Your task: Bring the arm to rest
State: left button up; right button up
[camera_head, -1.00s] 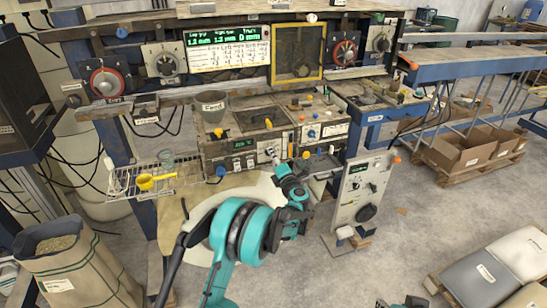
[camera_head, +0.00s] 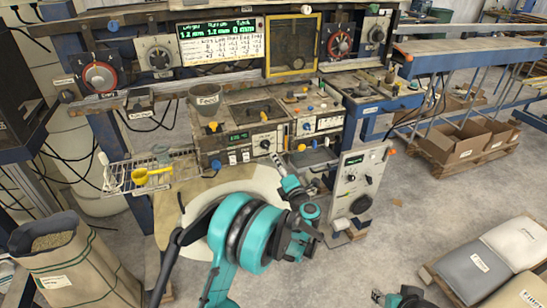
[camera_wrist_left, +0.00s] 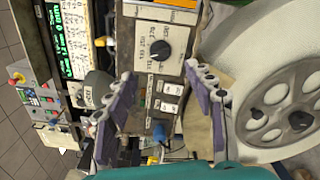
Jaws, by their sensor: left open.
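My left arm (camera_head: 240,235) reaches up from the bottom middle in the head view, bent in front of the machine. Its gripper (camera_wrist_left: 158,75) shows in the left wrist view with two purple-grey fingers spread apart and nothing between them. Behind the fingers is a machine panel with a black knob (camera_wrist_left: 155,50). A large pale grey reel (camera_wrist_left: 285,90) lies to the right of the fingers, close to the right one; I cannot tell whether they touch.
The laminating machine stands ahead with a control box (camera_head: 355,185) on its right side. A wire rack with a yellow scoop (camera_head: 150,176) is at left. A sack of pellets (camera_head: 75,265) stands front left. Pale bags (camera_head: 475,265) lie front right. The floor between is clear.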

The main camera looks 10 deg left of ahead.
pick_arm(q)
jog(key=shift+v, duration=0.95)
jog(key=shift+r, duration=0.1)
